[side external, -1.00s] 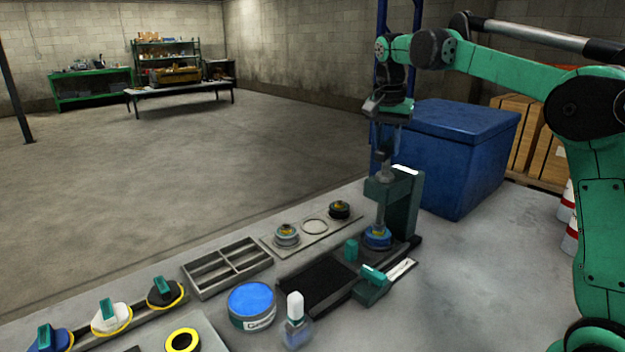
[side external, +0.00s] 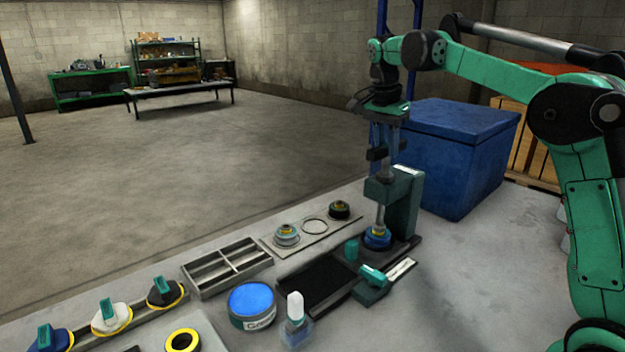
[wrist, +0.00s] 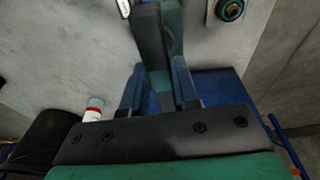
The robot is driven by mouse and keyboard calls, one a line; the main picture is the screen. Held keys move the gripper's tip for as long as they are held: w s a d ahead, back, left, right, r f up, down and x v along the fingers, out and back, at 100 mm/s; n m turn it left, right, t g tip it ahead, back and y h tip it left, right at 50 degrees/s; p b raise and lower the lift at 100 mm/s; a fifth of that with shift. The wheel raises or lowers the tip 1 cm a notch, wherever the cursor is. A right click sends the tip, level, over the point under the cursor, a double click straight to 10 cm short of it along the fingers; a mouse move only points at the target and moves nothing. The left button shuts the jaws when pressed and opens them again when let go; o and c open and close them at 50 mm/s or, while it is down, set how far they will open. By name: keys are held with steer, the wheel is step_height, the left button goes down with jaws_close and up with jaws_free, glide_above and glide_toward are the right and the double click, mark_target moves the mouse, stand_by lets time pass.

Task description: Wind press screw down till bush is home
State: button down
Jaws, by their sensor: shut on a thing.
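The bench press (side external: 403,205) is a green upright frame on a dark base; it also shows in the wrist view (wrist: 153,45). Its grey screw runs down through the head to the ram (side external: 381,217). The ram's lower end is over a blue part with a yellow bush (side external: 377,237) on the base; whether the bush is fully seated is too small to tell. My gripper (side external: 384,150) points straight down above the press head and is shut on the dark handle (side external: 376,154) at the screw's top. In the wrist view, my fingers (wrist: 160,90) partly hide the handle.
A plate (side external: 313,236) with ringed parts lies left of the press. A divided tray (side external: 228,278), a blue-topped tin (side external: 251,300) and a white-capped bottle (side external: 296,318) stand nearer the camera. A blue chest (side external: 455,160) stands behind the press.

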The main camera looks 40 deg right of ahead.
steer(key=m, duration=0.4)
steer(key=shift+w+f+g, duration=0.1)
steer(key=shift+w+g, duration=0.05)
steer(key=shift+g, duration=0.15)
steer(key=c, duration=0.7)
jaws_free()
